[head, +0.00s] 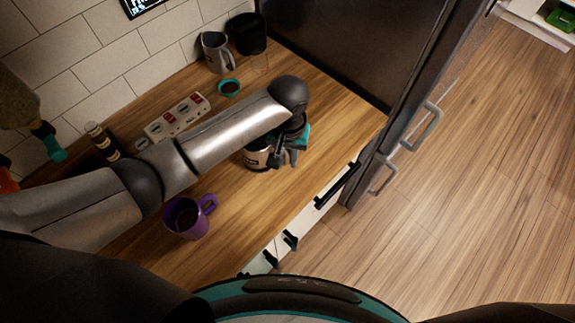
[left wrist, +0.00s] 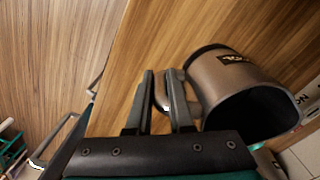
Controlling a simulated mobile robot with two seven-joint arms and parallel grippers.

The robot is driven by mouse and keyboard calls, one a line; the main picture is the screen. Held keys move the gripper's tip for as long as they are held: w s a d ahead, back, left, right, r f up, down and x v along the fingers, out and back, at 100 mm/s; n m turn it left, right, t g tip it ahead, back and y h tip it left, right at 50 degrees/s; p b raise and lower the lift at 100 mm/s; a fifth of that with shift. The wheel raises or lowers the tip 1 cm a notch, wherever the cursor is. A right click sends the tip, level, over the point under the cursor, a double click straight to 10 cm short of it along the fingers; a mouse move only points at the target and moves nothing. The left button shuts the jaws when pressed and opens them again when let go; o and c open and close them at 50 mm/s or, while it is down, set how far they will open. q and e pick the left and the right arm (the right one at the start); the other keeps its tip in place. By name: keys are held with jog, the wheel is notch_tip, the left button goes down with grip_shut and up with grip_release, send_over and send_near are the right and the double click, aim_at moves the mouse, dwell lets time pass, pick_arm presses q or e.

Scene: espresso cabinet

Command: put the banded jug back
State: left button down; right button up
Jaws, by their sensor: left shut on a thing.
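A metallic grey jug with a dark label and dark edge band (head: 257,156) is at the middle of the wooden counter, partly hidden by my left arm. In the left wrist view the jug (left wrist: 228,82) shows its dark open mouth and its handle between my fingers. My left gripper (head: 291,152) is at the jug's right side, shut on the handle; its fingers also show in the left wrist view (left wrist: 162,88). I cannot tell whether the jug touches the counter. A second grey jug (head: 216,53) stands at the back by the tiled wall. My right gripper is not in view.
A purple mug (head: 187,218) stands near the counter's front left. A power strip (head: 178,118), a small teal-rimmed cup (head: 229,88), a dark bottle (head: 103,141) and a black container (head: 247,34) are towards the wall. A tall dark cabinet (head: 355,45) bounds the right. Counter right of the jug is clear.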

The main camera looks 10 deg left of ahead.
aim_at(289, 150)
pick_arm(q)
jog(key=shift+f+b, duration=0.3)
jog(key=shift+f, duration=1.8)
jog(key=shift+f, duration=0.1)
jog(key=c, duration=0.8)
grip_release()
jog(key=shift+f, duration=0.1)
notch_tip(289, 150, up, 12)
jog(key=shift+r+p, duration=0.2)
jog(key=shift+p, duration=0.65)
jog(key=shift+s+d, duration=0.1)
